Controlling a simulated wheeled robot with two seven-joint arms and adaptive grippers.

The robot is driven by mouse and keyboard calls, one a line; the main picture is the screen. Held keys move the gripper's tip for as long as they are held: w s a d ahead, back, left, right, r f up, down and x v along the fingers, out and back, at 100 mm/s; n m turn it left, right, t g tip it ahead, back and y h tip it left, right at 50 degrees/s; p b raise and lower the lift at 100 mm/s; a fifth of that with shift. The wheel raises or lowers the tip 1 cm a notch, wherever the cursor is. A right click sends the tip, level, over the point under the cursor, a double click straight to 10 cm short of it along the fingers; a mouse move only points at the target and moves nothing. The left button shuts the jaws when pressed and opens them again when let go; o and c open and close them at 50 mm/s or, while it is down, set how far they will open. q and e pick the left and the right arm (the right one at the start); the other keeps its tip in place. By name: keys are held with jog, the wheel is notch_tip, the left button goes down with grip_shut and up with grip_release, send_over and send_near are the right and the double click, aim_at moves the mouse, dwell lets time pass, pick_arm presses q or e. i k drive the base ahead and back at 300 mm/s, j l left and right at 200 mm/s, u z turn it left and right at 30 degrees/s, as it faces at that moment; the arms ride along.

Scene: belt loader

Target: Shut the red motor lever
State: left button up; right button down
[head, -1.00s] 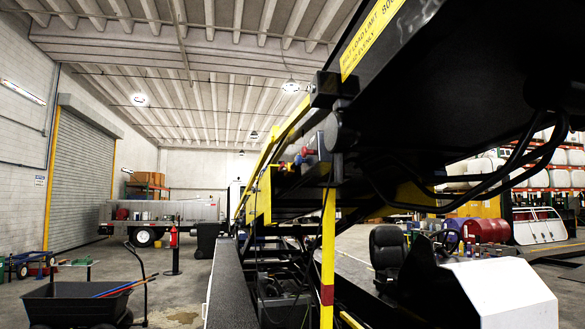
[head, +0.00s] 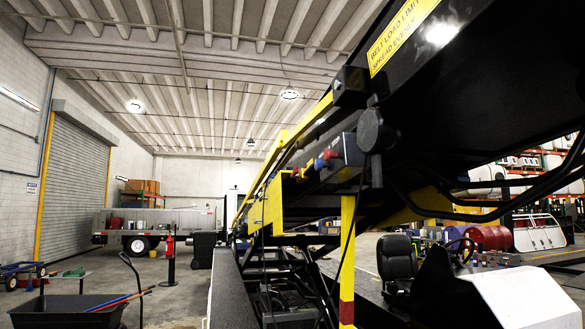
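A small red lever (head: 330,154) shows on the side of the belt loader, beside a grey box under the raised black boom. A blue part (head: 319,164) sits just below and left of it. Neither of my grippers is in view.
The belt loader fills the centre and right, with its black boom (head: 470,90) overhead and a yellow post (head: 347,260) in front. A black cart (head: 65,310) stands at lower left. A red extinguisher stand (head: 170,250) is behind it. Floor between cart and loader is clear.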

aim_at(295, 174)
jog(key=i+j+u, duration=0.1)
jog(key=i+j, duration=0.25)
jog(key=i, duration=0.15)
jog(key=i+j, duration=0.3)
jog(key=i, duration=0.15)
jog(key=i+j+u, duration=0.15)
jog(key=i+j, duration=0.15)
jog(key=i, duration=0.2)
jog(key=i+j+u, duration=0.1)
jog(key=i, duration=0.4)
jog(key=j, duration=0.1)
